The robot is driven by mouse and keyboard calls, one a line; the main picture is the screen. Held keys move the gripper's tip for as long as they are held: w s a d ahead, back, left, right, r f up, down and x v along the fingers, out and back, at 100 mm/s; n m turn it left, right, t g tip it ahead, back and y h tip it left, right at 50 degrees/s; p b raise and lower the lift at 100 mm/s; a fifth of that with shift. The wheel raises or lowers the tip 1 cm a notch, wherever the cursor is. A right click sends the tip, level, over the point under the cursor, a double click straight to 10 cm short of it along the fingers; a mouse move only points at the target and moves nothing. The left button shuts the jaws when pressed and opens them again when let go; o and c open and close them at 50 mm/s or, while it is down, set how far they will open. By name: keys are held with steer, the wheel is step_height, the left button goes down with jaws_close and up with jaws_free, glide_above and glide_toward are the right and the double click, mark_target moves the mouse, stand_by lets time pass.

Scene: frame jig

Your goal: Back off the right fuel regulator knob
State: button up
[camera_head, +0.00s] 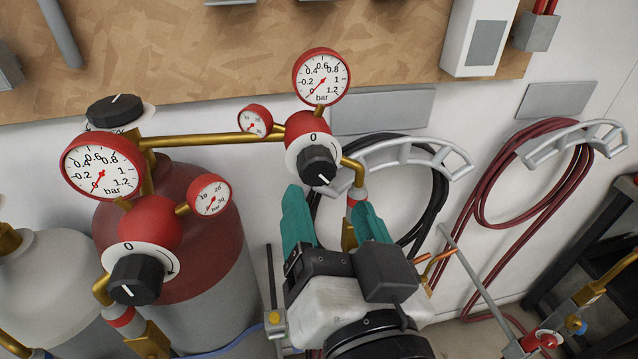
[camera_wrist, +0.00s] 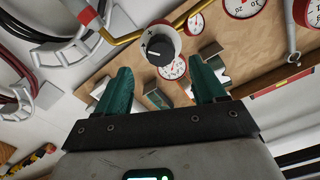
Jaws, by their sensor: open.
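The right regulator's black knob (camera_head: 319,165) sits on a white dial with a 0 at its top, on a red regulator body (camera_head: 308,127). Its white mark points down and slightly right. In the wrist view the knob (camera_wrist: 160,52) shows ahead, between and beyond the fingers. My gripper (camera_head: 328,208) is open, with its teal fingers just below the knob in the head view and apart from it. Both fingers also show in the wrist view (camera_wrist: 166,78), with nothing between them. The large gauge (camera_head: 321,77) above has its needle near 0.
A left regulator with a black knob (camera_head: 136,279) stands on a dark red cylinder (camera_head: 219,263). A brass pipe (camera_head: 195,140) joins the regulators. Black hose (camera_head: 438,200) and red hose (camera_head: 478,223) hang on racks at right. A torch (camera_head: 548,341) is at lower right.

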mark_target(318, 175)
steer(key=shift+f+b+x, duration=0.2)
steer(key=shift+b+x, duration=1)
steer(key=shift+b, duration=0.55)
steer(key=x, duration=0.2)
steer(key=p+x, duration=0.1)
steer(key=shift+w+a+r, duration=0.1)
steer(key=shift+w+r, duration=0.15)
steer(key=shift+w, duration=0.15)
steer(key=shift+x, duration=0.8)
steer(key=shift+f, duration=0.1)
steer(key=c, duration=1)
